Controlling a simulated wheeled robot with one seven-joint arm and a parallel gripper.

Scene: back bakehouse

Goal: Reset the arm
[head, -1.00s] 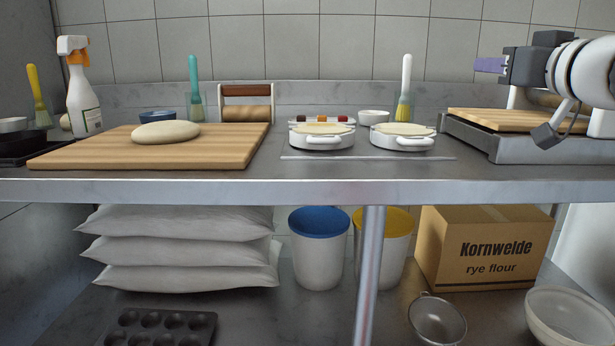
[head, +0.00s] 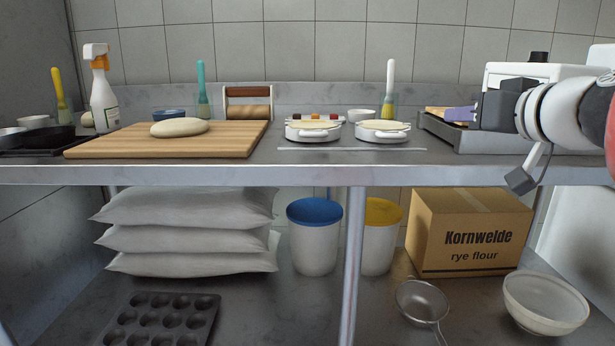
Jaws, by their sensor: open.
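My gripper (head: 461,113) is at the right of the head view, in front of the grey metal machine (head: 432,127) on the worktop. Its purple finger part points left, and the jaws are open with nothing seen between them. The gripper hides part of the machine and of the wooden board (head: 437,110) on it. My wrist and arm reach in from the right edge, above the front edge of the worktop.
On the steel worktop (head: 250,174) are a wooden board (head: 95,146) with dough (head: 180,127), a spray bottle (head: 103,100), two white dishes (head: 313,131) and standing brushes (head: 389,90). Flour sacks (head: 190,262), tubs (head: 315,250) and a flour box (head: 470,232) fill the lower shelf.

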